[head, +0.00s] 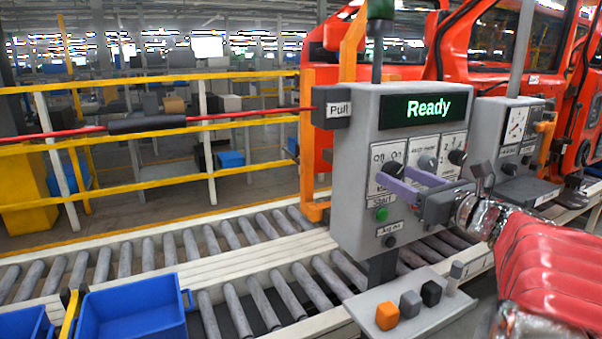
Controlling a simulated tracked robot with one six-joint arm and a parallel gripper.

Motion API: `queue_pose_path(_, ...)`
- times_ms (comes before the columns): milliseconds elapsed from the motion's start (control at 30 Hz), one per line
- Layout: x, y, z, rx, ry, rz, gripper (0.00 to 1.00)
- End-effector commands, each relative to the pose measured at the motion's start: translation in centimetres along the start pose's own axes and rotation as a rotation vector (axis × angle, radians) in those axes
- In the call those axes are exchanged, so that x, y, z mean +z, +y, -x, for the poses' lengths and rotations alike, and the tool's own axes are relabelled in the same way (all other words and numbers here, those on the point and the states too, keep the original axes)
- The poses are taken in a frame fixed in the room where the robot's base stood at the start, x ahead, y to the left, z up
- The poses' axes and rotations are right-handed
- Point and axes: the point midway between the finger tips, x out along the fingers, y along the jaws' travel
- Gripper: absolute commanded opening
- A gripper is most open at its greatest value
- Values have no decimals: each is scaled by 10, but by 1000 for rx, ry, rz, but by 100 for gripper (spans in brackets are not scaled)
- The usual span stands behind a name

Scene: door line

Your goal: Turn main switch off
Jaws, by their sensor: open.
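A grey control box (362,233) stands at the right of centre, with a lit green "Ready" display (429,108). Below the display is a white label plate with On/Off style lettering (387,153). The knob there is largely hidden by my fingers, and I cannot tell which way it points. My gripper (394,178) reaches in from the right with its two purple fingers at this left-hand switch. The fingers are apart, one nearer the left and one nearer the right of the switch. I cannot tell whether they touch it.
More dark knobs (427,162) sit to the right on the panel. A green start button (382,214) and a dark lower knob (389,241) are below. A "Pull" block (337,109) with a red cord juts left. Coloured cubes (387,315) stand on a shelf in front.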

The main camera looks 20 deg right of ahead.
Motion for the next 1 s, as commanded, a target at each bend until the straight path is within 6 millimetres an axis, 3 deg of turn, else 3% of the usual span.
queue_pose_path(200,0,0,0,0,0,0,55)
queue_pose_path(800,0,0,0,-1,-1,0,14)
queue_pose_path(1000,0,-1,0,-2,-1,7,14)
